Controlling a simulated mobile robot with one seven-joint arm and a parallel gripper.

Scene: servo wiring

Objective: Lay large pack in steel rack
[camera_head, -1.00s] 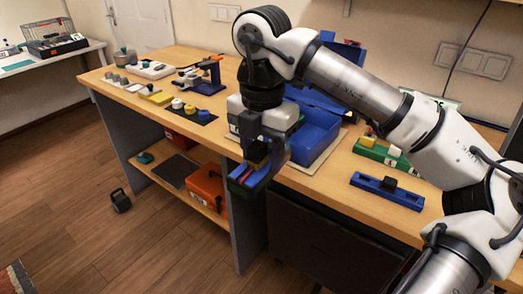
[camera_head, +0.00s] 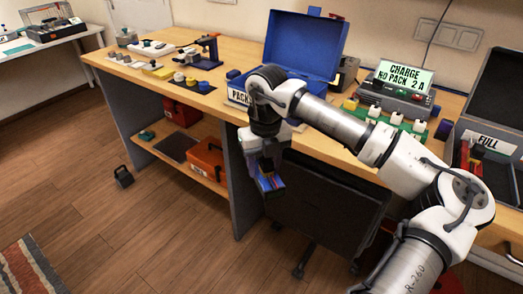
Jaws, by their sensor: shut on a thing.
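My gripper (camera_head: 263,168) hangs below the bent arm, in front of the workbench's front edge and above the floor. It is shut on the large pack (camera_head: 270,184), a blue block with red and dark parts, held clear of any surface. The fingers and wrist hide part of the pack. A grey metal rack with thin wire bars (camera_head: 54,22) stands on the white table at the far upper left, well away from my gripper. It is too small to tell what is inside it.
The wooden workbench (camera_head: 150,87) carries an open blue case (camera_head: 303,45), a charger with a lit green display (camera_head: 405,75) and small parts. A grey case marked FULL (camera_head: 487,140) stands at right. Floor at left is mostly open; a black weight (camera_head: 123,176) lies there.

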